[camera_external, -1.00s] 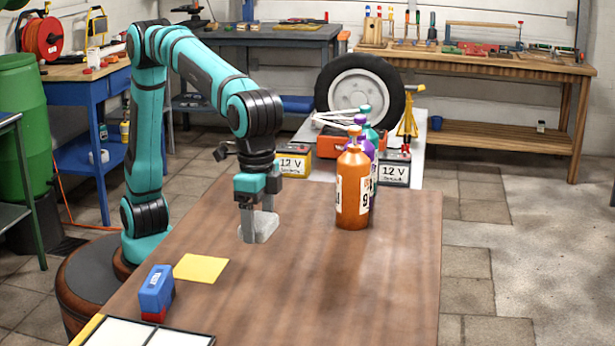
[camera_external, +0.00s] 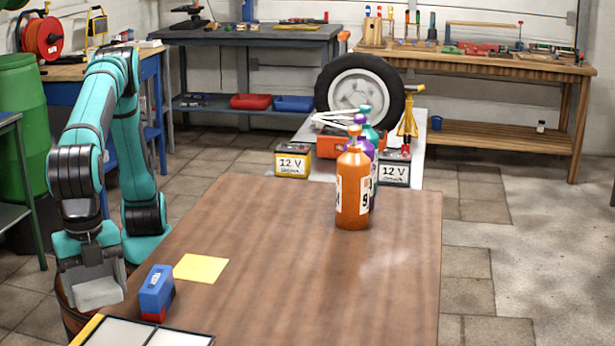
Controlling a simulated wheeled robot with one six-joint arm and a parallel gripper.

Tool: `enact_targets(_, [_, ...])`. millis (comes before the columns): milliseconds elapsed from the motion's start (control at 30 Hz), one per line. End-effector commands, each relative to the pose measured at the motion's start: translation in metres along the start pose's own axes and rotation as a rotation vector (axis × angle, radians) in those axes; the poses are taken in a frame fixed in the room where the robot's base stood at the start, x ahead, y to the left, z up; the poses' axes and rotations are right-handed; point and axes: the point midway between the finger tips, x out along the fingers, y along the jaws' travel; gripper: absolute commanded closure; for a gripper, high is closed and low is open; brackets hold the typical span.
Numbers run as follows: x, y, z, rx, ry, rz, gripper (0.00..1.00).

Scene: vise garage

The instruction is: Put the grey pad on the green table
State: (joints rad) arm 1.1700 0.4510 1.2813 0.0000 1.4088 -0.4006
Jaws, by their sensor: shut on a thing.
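My gripper (camera_external: 92,272) is at the lower left, off the left side of the brown table, and is shut on the grey pad (camera_external: 97,294). The pad is a light grey block, held in the air and slightly tilted beside the blue and red block. The fingers partly cover it. A green-framed table (camera_external: 8,121) is cut off by the left edge of the picture, left of my arm. Only its right edge, a leg and a lower shelf show, and little of its top is visible.
The brown table (camera_external: 290,270) carries a blue and red block (camera_external: 156,292), a yellow sheet (camera_external: 201,268), a black-framed tray (camera_external: 135,335) and several bottles (camera_external: 352,190). A green barrel (camera_external: 22,125) stands behind the green-framed table. The brown table's middle is clear.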

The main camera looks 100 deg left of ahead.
Motion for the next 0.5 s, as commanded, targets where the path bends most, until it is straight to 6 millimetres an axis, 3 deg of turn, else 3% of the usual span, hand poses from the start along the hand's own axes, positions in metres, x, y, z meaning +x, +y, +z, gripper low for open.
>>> enact_targets(200, [0.024, 0.066, 0.029, 0.156, -0.002, -0.001, 0.49])
enact_targets(500, [0.058, 0.134, 0.076, 0.348, -0.002, -0.001, 0.49])
